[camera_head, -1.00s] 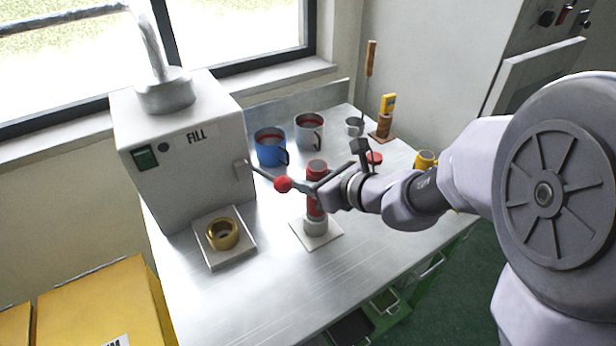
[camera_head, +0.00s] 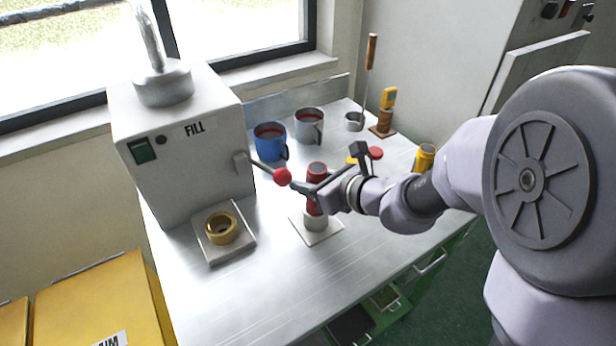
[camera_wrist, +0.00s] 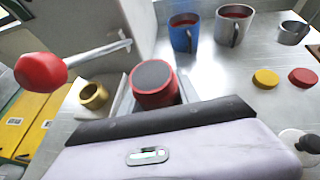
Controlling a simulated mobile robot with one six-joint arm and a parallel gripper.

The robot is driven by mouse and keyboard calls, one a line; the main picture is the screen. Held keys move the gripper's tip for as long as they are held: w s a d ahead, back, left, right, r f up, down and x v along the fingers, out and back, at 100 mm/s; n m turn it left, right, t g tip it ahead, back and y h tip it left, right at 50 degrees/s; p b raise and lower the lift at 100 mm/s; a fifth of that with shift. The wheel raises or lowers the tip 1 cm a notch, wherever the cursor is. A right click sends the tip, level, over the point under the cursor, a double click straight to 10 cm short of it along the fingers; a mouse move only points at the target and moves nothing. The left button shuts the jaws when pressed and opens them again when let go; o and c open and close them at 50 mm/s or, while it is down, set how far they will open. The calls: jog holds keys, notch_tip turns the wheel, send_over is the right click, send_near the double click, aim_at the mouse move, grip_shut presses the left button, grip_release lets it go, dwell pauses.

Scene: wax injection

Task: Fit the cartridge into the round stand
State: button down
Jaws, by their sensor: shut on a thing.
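The cartridge is a red cylinder (camera_head: 317,172) with a dark grey top face; it also shows in the wrist view (camera_wrist: 156,97). My gripper (camera_head: 314,189) is shut on it, with fingers on both sides, and holds it upright. Its lower end meets the grey round stand (camera_head: 316,223) on a pale square plate (camera_head: 327,236). Whether it is in the stand or just at its mouth, I cannot tell. The wrist view hides the stand.
The FILL machine (camera_head: 185,165) stands at left; its red-knobbed lever (camera_head: 282,177) reaches close to my gripper. A brass ring (camera_head: 221,228) sits below it. A blue mug (camera_head: 269,143), a grey mug (camera_head: 309,127) and a red disc (camera_head: 375,153) are behind. The front-left table is clear.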

jog(key=shift+f, duration=0.4)
jog(key=c, duration=0.8)
grip_release()
jog(key=shift+d, duration=0.1)
jog(key=p+v, duration=0.3)
jog(key=v, duration=1.4)
jog(key=shift+s, duration=0.15)
jog(key=shift+d, duration=0.1)
